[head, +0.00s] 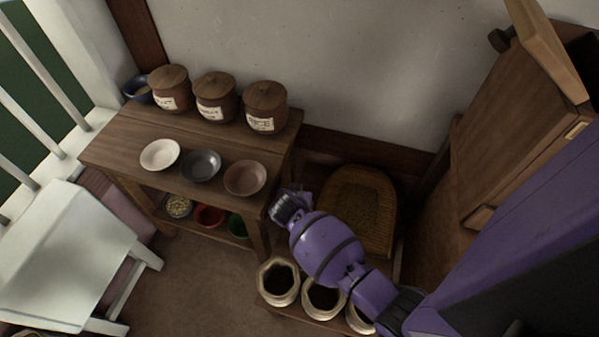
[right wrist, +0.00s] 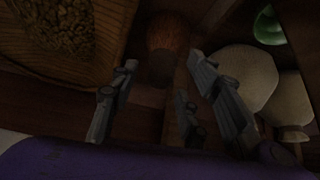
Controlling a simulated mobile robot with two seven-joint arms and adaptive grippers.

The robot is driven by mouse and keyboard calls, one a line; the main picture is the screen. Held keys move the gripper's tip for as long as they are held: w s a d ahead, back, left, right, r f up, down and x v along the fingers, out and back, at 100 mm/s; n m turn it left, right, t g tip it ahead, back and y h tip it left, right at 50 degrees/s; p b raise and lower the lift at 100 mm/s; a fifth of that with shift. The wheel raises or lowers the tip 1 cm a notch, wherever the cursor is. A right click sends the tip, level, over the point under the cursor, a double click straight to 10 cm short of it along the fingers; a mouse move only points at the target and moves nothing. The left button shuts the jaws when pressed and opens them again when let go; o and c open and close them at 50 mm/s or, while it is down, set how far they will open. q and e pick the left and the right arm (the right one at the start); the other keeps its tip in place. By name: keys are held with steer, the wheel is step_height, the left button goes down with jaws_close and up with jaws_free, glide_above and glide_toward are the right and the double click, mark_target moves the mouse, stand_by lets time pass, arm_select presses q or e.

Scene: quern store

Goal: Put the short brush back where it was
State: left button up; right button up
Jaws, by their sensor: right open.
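In the right wrist view, what looks like the short brush (right wrist: 168,36) shows reddish-brown bristles at the top, just beyond my fingertips. A wooden strip below it, between the fingers, may be its handle; the dim light does not let me tell. My right gripper (right wrist: 165,78) is open, with one finger on each side of that strip. In the head view the right gripper (head: 287,206) is low beside the table's right front leg, partly hidden by my purple arm. The brush cannot be made out there. My left gripper is not in view.
A basket of grain (head: 358,188) lies right of the gripper; open sacks (head: 278,281) stand in front. The wooden table (head: 118,150) holds bowls and lidded jars, with more bowls on its lower shelf. A white stool (head: 62,250) is at left, a wooden cabinet (head: 520,130) at right.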

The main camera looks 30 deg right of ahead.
arm_select(q)
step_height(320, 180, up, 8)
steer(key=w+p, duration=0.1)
steer(key=p, duration=0.7)
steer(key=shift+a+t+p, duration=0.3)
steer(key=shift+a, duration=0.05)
arm_select(e)
steer(key=v, duration=1)
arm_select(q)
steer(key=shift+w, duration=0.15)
arm_select(e)
steer(key=shift+r, duration=0.1)
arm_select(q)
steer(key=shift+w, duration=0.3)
